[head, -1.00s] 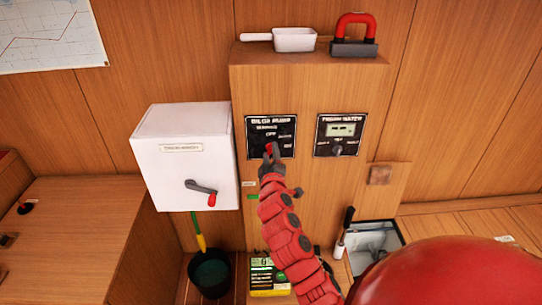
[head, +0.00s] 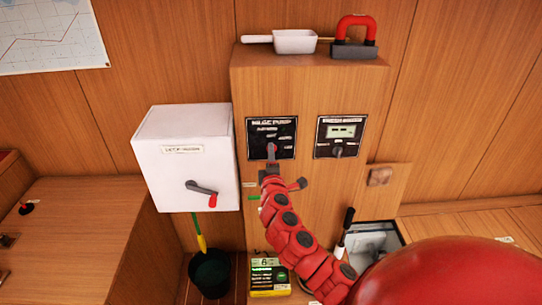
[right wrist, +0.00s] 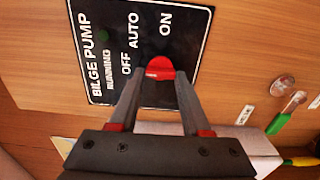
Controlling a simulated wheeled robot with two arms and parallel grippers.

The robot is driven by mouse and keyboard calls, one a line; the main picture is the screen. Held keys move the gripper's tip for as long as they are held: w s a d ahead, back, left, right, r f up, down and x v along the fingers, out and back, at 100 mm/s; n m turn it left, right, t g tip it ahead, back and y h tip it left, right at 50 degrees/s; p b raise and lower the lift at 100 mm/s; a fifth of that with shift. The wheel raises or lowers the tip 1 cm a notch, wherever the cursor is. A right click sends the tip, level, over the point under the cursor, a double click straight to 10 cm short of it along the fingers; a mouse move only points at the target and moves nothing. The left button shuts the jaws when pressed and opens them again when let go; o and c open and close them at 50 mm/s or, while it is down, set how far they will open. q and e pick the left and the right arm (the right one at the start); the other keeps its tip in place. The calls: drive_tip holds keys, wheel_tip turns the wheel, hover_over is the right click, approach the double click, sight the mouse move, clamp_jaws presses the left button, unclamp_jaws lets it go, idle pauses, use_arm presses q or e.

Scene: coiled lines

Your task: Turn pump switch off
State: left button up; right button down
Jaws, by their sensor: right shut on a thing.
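The black bilge pump panel (head: 284,125) is on the front of the wooden cabinet, and it shows large in the right wrist view (right wrist: 185,50). Its labels read RUNNING, OFF, AUTO and ON. The red switch knob (right wrist: 160,67) stands at the panel's edge beside these labels. My right gripper (head: 271,152) is at the lower middle of the panel, and its fingers (right wrist: 160,76) are shut on the red knob from both sides. The fingers hide part of the knob, and I cannot tell which label it points to. My left gripper is not in view.
A second panel with a display (head: 341,131) is to the right. A white box with a red-tipped lever (head: 185,155) juts out on the left. A scoop (head: 295,41) and a red-handled magnet-like block (head: 354,38) lie on top. A black bucket (head: 211,272) stands below.

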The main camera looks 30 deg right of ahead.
idle(0.4)
drive_tip(key=shift+c, duration=1.8)
unclamp_jaws()
drive_tip(key=p+v, duration=0.2)
drive_tip(key=v, duration=1.5)
drive_tip(key=shift+s, duration=0.2)
